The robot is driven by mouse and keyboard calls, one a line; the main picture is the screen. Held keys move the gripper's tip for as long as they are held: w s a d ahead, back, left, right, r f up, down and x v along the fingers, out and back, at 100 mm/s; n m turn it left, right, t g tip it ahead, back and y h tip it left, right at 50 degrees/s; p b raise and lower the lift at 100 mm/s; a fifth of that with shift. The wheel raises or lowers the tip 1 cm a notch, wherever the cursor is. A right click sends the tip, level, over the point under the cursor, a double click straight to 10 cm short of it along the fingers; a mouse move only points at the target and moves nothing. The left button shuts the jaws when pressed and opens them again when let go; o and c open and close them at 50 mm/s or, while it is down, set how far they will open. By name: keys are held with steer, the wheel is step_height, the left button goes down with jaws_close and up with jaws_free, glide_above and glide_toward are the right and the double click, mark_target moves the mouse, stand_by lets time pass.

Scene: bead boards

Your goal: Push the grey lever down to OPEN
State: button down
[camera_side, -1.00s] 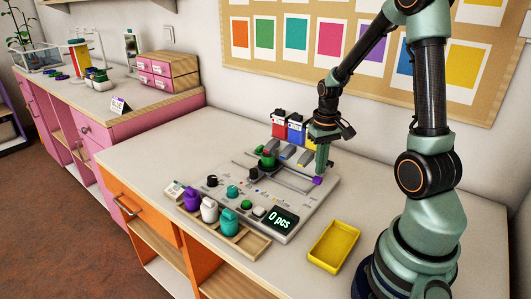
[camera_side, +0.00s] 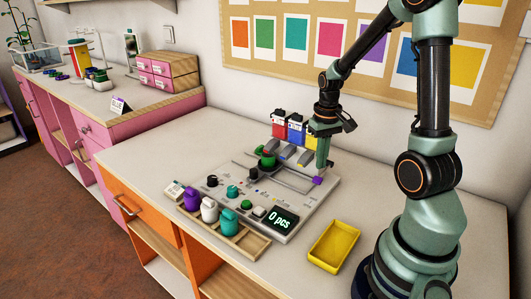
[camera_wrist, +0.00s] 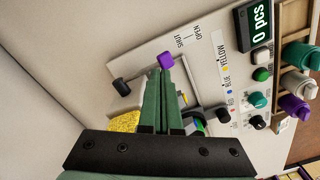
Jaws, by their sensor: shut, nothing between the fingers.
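The grey lever (camera_wrist: 142,73) lies on the bead board (camera_wrist: 135,58) and has a purple end (camera_wrist: 165,60), which also shows in the side view (camera_side: 318,180). The printed words SHUT (camera_wrist: 179,42) and OPEN (camera_wrist: 197,33) are on the board near that end, with SHUT the closer one. My gripper (camera_side: 321,172) is shut and empty, pointing down at the lever's purple end. In the wrist view its fingertips (camera_wrist: 169,72) reach right up to the purple end; I cannot tell whether they touch it.
The board's display (camera_side: 283,219) reads 0 pcs. Red (camera_side: 279,127), blue (camera_side: 296,131) and yellow containers stand behind the board. A yellow tray (camera_side: 318,258) is at the right front. A wooden rack (camera_side: 258,246) holds purple, white and teal jars at the board's front edge.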

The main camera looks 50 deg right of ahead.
mark_target(319, 177)
step_height(319, 177, up, 7)
stand_by(0.8)
steer(key=a+r+n+t, duration=0.2)
steer(key=a+r+n, duration=0.1)
steer(key=a, duration=0.6)
steer(key=a+r+n+t, duration=0.3)
steer(key=a+r, duration=0.2)
steer(key=a, duration=0.5)
steer(key=shift+a+t, duration=0.2)
steer(key=shift+t, duration=0.1)
steer(key=shift+w+f, duration=0.1)
